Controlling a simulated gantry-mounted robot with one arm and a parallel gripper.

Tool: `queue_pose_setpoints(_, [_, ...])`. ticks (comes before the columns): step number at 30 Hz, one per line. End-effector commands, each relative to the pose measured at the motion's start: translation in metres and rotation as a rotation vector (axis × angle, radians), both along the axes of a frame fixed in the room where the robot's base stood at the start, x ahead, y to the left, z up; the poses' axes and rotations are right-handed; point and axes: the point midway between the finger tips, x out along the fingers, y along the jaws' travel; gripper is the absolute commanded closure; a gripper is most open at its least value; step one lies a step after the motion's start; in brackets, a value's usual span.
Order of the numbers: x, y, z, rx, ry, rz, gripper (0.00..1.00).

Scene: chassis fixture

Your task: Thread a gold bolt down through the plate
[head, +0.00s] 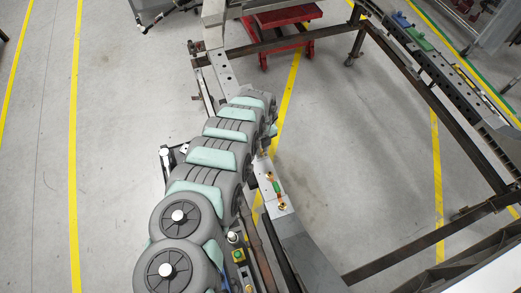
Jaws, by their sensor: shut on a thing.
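A light metal plate (263,170) lies on the chassis rail just right of my arm. Gold-coloured bolt-like pieces (282,206) show on it, with a small green piece (277,188) between them. They are too small to tell whether any of them passes through a hole. My grey and mint arm runs up the middle of the view and bends down at its far end, beside the plate. My gripper is hidden behind the arm, so its jaws and anything in them do not show.
A small green and yellow block (238,256) sits beside the arm at the bottom. The dark chassis frame (420,85) surrounds open floor at the right. A red stand (285,22) is at the back. The floor at left is clear.

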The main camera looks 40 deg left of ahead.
Motion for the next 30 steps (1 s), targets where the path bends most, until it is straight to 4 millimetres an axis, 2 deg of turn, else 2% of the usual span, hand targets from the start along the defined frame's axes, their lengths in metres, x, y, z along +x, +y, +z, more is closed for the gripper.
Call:
queue_pose_setpoints(1, [0.000, 0.000, -0.007, 0.001, -0.004, -0.049, 1.00])
queue_pose_setpoints(4, [0.001, -0.002, -0.006, 0.000, -0.005, -0.116, 1.00])
queue_pose_setpoints(14, [0.001, -0.002, -0.006, 0.000, -0.004, -0.147, 1.00])
queue_pose_setpoints(17, [0.000, 0.000, -0.008, 0.000, -0.004, -0.260, 1.00])
queue_pose_setpoints(24, [0.000, -0.002, -0.010, -0.001, -0.003, -0.677, 1.00])
queue_pose_setpoints(26, [0.001, 0.000, -0.017, 0.000, -0.006, -0.692, 1.00])
queue_pose_setpoints(30, [0.001, -0.001, -0.016, -0.002, -0.006, -0.742, 1.00])
